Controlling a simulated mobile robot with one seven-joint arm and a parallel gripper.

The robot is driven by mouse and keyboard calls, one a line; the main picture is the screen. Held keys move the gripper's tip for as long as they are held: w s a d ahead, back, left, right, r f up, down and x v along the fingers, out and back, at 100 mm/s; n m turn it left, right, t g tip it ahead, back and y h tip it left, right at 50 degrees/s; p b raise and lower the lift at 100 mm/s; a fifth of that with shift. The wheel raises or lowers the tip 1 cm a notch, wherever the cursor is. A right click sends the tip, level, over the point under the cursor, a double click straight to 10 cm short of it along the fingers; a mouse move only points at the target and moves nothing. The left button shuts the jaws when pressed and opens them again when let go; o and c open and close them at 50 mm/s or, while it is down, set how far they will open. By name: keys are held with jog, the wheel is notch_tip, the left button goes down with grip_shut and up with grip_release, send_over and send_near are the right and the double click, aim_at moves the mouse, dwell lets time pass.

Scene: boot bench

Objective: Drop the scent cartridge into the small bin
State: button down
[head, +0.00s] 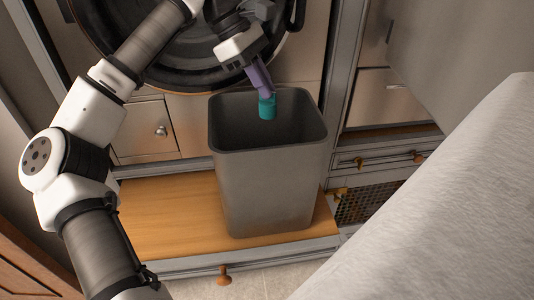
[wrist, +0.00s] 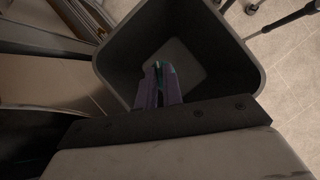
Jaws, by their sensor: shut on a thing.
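The scent cartridge (head: 267,107) is a small teal cylinder. My gripper (head: 265,94) has purple fingers and is shut on it, holding it over the open mouth of the small bin (head: 268,185). The bin is grey, square-mouthed and upright. In the wrist view my gripper's fingers (wrist: 160,72) point down into the bin (wrist: 112,62), whose inside looks empty where it shows. Only a dark teal sliver of the cartridge (wrist: 158,72) shows there between the fingers.
The bin stands on a wooden bench top (head: 165,215) with a drawer below. A round dark-rimmed door (head: 150,75) is behind my arm. Cabinet drawers (head: 385,100) stand at the right. A large pale surface (head: 440,220) fills the lower right. Tiled floor (wrist: 290,90) shows beside the bin.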

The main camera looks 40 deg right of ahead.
jog(key=shift+r, duration=0.1)
jog(key=c, duration=1.5)
grip_release()
jog(key=v, duration=0.7)
jog(key=shift+w+r, duration=0.1)
jog(key=shift+r, duration=0.1)
